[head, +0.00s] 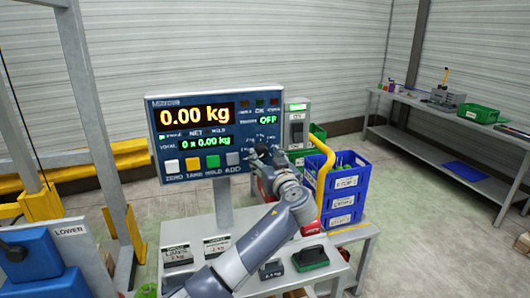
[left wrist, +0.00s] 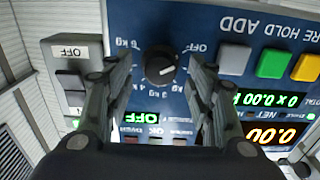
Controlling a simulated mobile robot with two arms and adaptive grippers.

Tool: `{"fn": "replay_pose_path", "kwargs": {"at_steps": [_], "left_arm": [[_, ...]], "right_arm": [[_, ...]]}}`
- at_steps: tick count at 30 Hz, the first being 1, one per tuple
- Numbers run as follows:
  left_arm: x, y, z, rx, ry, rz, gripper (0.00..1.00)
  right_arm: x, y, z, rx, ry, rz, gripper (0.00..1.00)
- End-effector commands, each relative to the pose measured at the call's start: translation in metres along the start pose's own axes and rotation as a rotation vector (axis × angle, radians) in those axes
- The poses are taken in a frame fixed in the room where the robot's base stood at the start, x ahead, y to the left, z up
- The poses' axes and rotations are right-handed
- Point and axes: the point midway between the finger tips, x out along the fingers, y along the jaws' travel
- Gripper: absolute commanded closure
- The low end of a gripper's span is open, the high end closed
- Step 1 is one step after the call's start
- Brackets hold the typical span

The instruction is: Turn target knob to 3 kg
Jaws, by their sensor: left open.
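The scale panel (head: 218,105) reads 0.00 kg, with OFF in green at its right. The dark round target knob (left wrist: 160,66) shows upside down in the left wrist view, ringed by OFF and kg marks. A light pointer mark on it points to the right of that picture; I cannot tell its exact setting. My left gripper (head: 260,154) is at the panel's lower right and hides the knob in the head view. Its open fingers (left wrist: 160,80) stand on either side of the knob, with gaps visible. My right gripper is not in view.
A grey switch box marked OFF (left wrist: 70,90) is just beside the panel. Blue crates (head: 343,190) and a yellow curved pipe (head: 325,170) stand right of my arm. A workbench (head: 430,125) is at the far right.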

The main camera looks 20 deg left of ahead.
Motion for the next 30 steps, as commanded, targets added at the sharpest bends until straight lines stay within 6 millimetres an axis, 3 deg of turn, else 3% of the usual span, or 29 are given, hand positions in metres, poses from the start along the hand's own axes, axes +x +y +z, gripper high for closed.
{"fn": "replay_pose_path", "kwargs": {"at_steps": [13, 19, 30], "left_arm": [[0.0112, -0.0002, 0.0009, 0.000, -0.001, 0.000, 0.50], [0.0110, -0.0003, 0.0009, 0.000, -0.001, 0.000, 0.93], [0.0109, -0.0004, 0.0015, 0.029, -0.001, 0.000, 0.95]], "right_arm": [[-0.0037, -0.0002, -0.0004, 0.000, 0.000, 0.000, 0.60], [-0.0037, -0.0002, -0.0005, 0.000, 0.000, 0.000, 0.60], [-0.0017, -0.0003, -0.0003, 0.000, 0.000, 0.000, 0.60]]}}
